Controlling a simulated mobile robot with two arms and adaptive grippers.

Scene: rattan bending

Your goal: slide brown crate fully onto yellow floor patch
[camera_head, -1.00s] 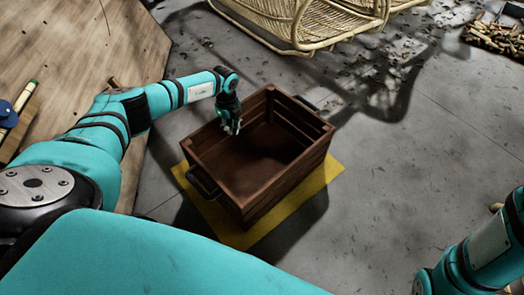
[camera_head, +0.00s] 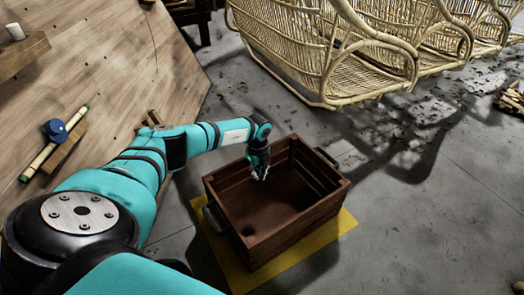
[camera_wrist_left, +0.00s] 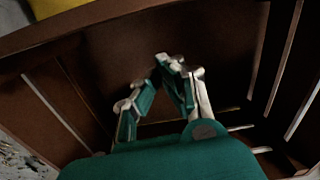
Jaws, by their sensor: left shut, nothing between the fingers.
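The brown crate (camera_head: 321,207) is an open, empty wooden box with slatted sides and a dark handle at each end. It stands upright over the yellow floor patch (camera_head: 345,223). Yellow shows along its left, near and right sides; the patch's far edge is hidden, so I cannot tell whether the crate overhangs there. My left gripper (camera_head: 260,173) is shut and empty, pointing down inside the crate's opening by its far left wall. In the left wrist view the closed fingers (camera_wrist_left: 168,65) are inside the crate walls (camera_wrist_left: 205,40); contact is unclear. My right gripper is out of view.
A wooden board (camera_head: 110,75) leans at the left with a green-tipped stick (camera_head: 50,150) on its ledge. Rattan chairs (camera_head: 370,75) stand behind the crate. Grey floor (camera_head: 430,230) is clear to the right, with scattered debris farther back.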

